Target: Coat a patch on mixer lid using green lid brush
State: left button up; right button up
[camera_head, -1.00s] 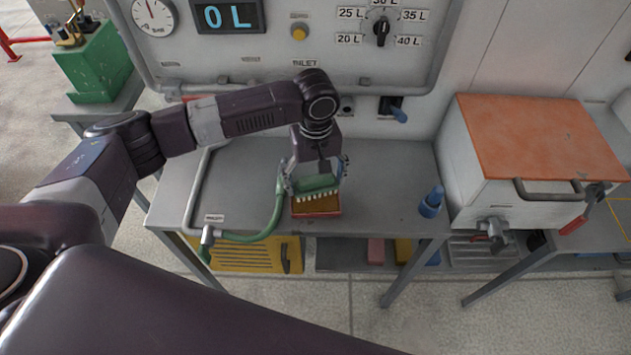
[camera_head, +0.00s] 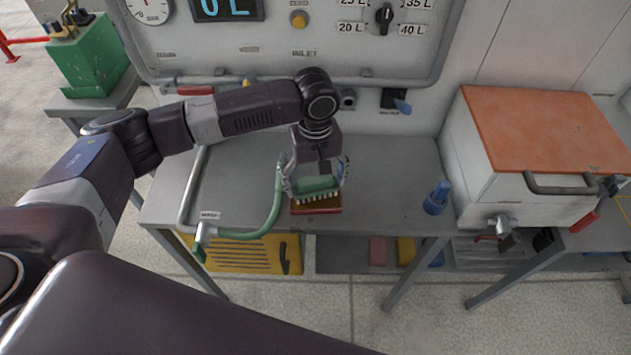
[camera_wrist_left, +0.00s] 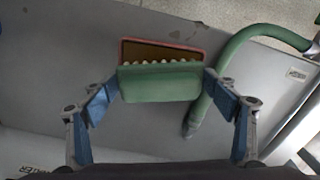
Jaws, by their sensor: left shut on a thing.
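My left gripper (camera_head: 315,176) is shut on the green lid brush (camera_head: 316,186), with one finger at each end of its green block. The brush's pale bristles face down over a small red tray (camera_head: 329,210) with brown inside, on the grey bench. In the left wrist view the brush (camera_wrist_left: 160,84) covers the near part of the tray (camera_wrist_left: 196,52); I cannot tell whether the bristles touch what is in it. The mixer lid cannot be told for certain; a white box at the right has an orange-brown top (camera_head: 545,128). My right gripper is not in view.
A green hose (camera_head: 262,226) lies on the bench (camera_head: 385,180) left of the tray. A blue bottle-like object (camera_head: 437,198) stands near the bench's right end. A wall panel with a knob (camera_head: 384,15) rises behind. The bench between tray and blue object is clear.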

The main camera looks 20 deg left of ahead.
aim_at(316, 179)
pick_arm(q)
jog(key=shift+f, duration=0.35)
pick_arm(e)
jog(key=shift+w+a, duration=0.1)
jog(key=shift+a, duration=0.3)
pick_arm(q)
jog(key=shift+f, duration=0.35)
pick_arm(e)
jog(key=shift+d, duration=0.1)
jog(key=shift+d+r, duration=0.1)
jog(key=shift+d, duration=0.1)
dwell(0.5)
pick_arm(q)
jog(key=shift+s+f+p, duration=0.2)
jog(key=shift+p, duration=0.45)
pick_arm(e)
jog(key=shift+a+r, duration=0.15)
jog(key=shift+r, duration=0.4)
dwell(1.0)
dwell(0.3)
